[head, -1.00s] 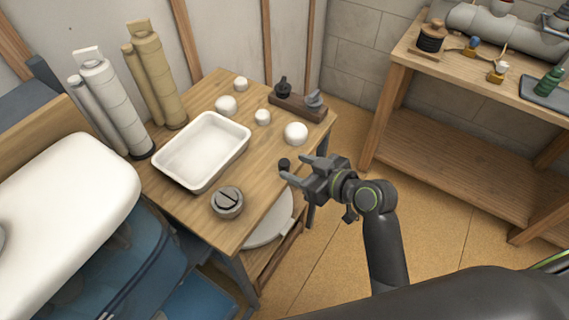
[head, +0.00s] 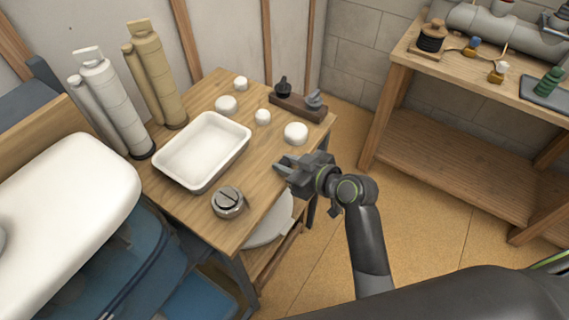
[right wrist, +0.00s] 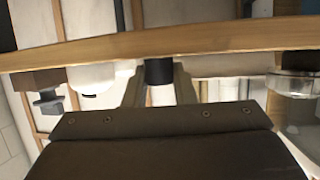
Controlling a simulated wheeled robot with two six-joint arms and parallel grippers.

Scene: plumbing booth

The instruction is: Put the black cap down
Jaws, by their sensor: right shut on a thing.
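My right gripper (head: 287,167) is at the right side of the wooden table (head: 262,185), with its fingers pointing left over the tabletop. In the right wrist view, which looks upside down, its two fingers are shut on the black cap (right wrist: 160,86), a short dark cylinder. The cap's end lies close to the table edge line (right wrist: 160,45); I cannot tell whether it touches the tabletop. In the head view the cap is hidden by the gripper. My left gripper is not in view.
A white tray (head: 243,132), a round grey metal fitting (head: 228,202) and several white caps, one at the right (head: 296,133), stand on the table. A wooden block with dark fittings (head: 297,103) is at the back. Bare tabletop lies left of the gripper.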

